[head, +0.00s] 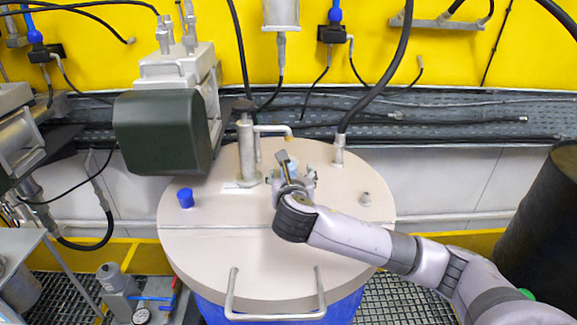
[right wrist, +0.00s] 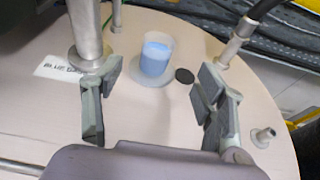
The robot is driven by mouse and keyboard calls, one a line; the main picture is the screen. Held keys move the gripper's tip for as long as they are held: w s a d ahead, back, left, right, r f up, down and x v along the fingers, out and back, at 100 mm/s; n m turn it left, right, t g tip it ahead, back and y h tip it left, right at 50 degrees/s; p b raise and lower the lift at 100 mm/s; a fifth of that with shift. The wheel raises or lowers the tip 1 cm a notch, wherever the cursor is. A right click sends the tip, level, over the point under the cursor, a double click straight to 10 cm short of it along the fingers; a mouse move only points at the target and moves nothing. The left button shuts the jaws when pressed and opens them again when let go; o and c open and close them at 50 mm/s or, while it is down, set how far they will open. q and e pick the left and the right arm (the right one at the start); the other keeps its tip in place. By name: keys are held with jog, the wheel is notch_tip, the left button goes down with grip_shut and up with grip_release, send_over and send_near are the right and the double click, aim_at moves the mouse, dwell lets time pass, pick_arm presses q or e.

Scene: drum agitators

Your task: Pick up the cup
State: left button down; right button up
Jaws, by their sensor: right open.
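The cup (right wrist: 156,60) is small and translucent, with blue contents. It stands upright on the beige drum lid (head: 235,270), over a pale round patch or base. In the right wrist view it is just beyond the gap between the fingers of my right gripper (right wrist: 158,82). The fingers are spread wide and hold nothing, and I see no contact with the cup. In the head view my right gripper (head: 290,170) is above the lid and largely hides the cup. My left gripper is in neither view.
A metal post (head: 246,150) with a side pipe rises left of the cup. A small black disc (right wrist: 185,76) lies right of it. A blue cap (head: 186,198) and a metal handle (head: 276,314) are on the lid. A dark green motor housing (head: 162,132) overhangs the back left.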

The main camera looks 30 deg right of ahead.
aim_at(289, 167)
jog(key=p+x, duration=0.1)
jog(key=x, duration=0.5)
jog(key=shift+w+d+f+p, duration=0.1)
jog(key=shift+w+f+p, duration=0.05)
jog(key=shift+w+p, duration=0.2)
jog(key=shift+w+d+p, duration=0.25)
jog(key=shift+w+p, duration=0.15)
jog(key=shift+w, duration=0.05)
jog(key=p+x, duration=0.1)
jog(key=x, duration=0.2)
jog(key=shift+w+p, duration=0.15)
jog(key=shift+p, duration=0.15)
jog(key=shift+w+d+f, duration=0.15)
jog(key=shift+w+f, duration=0.1)
jog(key=shift+w, duration=0.15)
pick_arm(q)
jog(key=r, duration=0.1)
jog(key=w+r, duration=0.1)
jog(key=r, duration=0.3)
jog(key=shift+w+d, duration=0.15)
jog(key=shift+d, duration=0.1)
pick_arm(e)
jog(key=shift+c, duration=0.3)
jog(key=shift+c, duration=0.6)
jog(key=shift+r, duration=0.1)
jog(key=c, duration=1.2)
jog(key=shift+c, duration=0.2)
